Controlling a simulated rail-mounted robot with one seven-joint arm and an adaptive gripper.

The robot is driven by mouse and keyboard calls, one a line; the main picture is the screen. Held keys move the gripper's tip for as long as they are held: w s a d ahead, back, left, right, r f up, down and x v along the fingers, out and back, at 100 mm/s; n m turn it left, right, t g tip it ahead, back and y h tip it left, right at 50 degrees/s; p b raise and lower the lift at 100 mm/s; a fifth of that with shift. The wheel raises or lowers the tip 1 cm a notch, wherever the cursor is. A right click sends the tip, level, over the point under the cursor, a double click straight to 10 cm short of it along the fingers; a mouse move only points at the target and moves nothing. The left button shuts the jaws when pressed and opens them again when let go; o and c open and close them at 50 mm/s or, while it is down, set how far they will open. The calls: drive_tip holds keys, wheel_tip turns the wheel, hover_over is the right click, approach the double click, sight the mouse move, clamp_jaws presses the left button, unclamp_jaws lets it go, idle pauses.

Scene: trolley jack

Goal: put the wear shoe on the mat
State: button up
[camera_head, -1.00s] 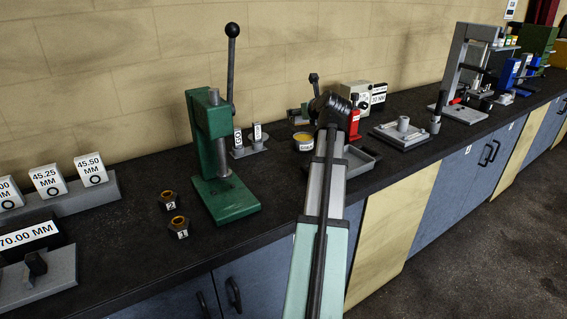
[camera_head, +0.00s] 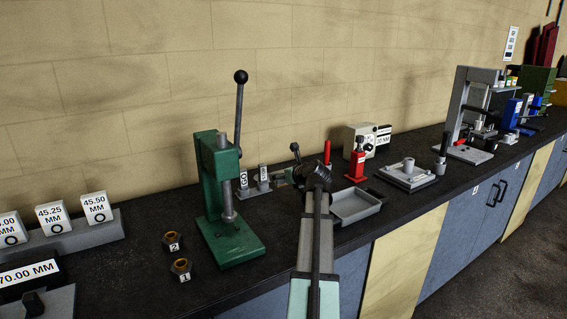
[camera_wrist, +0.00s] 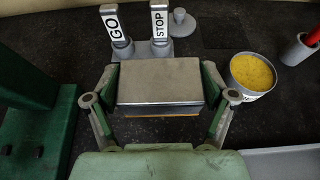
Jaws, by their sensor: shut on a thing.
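The wear shoe appears to be the grey metal block (camera_wrist: 160,82) with a thin yellowish lower edge, in the middle of the wrist view. My gripper (camera_wrist: 160,92) is shut on it, one finger at each side, with the dark bench top below. I cannot make out a mat in either view.
The green press (camera_head: 223,190) stands left of my gripper. The GO and STOP gauge (camera_wrist: 138,45) is just beyond the shoe. A yellow-filled tin (camera_wrist: 252,72) and a grey tray (camera_head: 355,207) are to the right. Two numbered nuts (camera_head: 176,255) lie at front left.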

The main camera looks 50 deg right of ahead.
sight(283, 209)
drive_tip(key=shift+f+p, duration=0.4)
drive_tip(key=shift+f, duration=5.15)
drive_tip(key=shift+f, duration=0.1)
drive_tip(key=o, duration=1.7)
drive_tip(key=shift+f, duration=0.1)
drive_tip(key=b+v, duration=0.1)
drive_tip(key=v, duration=1.1)
drive_tip(key=shift+s+a+b, duration=0.1)
drive_tip(key=shift+b, duration=0.2)
